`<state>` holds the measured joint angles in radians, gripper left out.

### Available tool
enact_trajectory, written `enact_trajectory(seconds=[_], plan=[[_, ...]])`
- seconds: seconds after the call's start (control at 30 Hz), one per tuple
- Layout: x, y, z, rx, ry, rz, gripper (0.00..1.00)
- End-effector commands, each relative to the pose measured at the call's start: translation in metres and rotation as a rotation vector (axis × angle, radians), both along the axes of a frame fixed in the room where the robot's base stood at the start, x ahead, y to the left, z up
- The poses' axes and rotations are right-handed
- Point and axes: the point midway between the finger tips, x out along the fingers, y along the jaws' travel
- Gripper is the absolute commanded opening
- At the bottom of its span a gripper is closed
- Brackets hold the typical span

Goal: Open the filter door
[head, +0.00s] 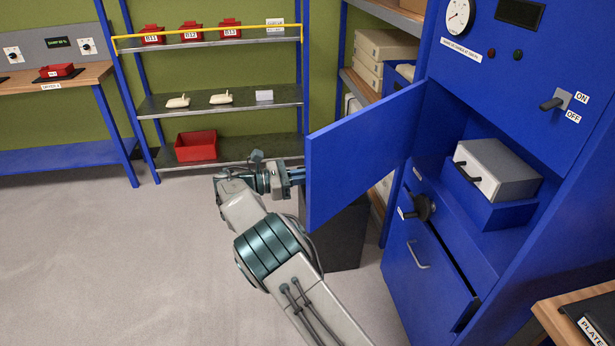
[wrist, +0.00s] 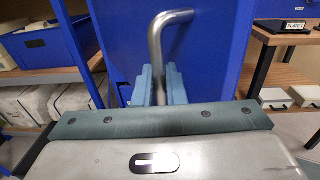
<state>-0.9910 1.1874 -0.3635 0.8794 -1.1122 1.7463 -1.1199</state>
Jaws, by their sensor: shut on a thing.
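The blue filter door (head: 360,150) stands swung out from the blue cabinet (head: 520,75), and its compartment is exposed in the head view. A grey box with a dark handle (head: 497,170) sits inside on a blue base. My gripper (head: 296,174) is at the door's outer left edge, its fingertips partly hidden behind the panel. In the wrist view, my gripper's two blue fingers (wrist: 160,88) are shut on the bent metal door handle (wrist: 156,40), with the blue panel (wrist: 205,50) right behind it. The handle is hidden in the head view.
A lower cabinet door with a pale handle (head: 419,255) and a black knob (head: 423,208) are below the compartment. An ON/OFF lever (head: 553,103) is above right. A shelf rack (head: 225,104) stands behind. The floor (head: 110,260) at left is clear.

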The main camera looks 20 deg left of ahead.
Motion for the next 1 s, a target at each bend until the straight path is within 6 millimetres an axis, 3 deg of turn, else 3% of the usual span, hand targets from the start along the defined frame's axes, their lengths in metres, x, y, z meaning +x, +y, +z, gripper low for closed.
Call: enact_trajectory(seconds=[0.27,0.3,0.33,0.67,1.0], plan=[[0.002,-0.002,0.002,-0.002,-0.005,-0.002,0.00],[0.002,-0.002,0.002,-0.002,-0.005,-0.002,0.22],[0.001,-0.002,0.002,-0.001,-0.004,-0.002,0.26],[-0.002,0.005,0.000,0.000,-0.001,0.005,0.26],[-0.020,0.041,-0.001,0.000,-0.004,0.003,0.26]])
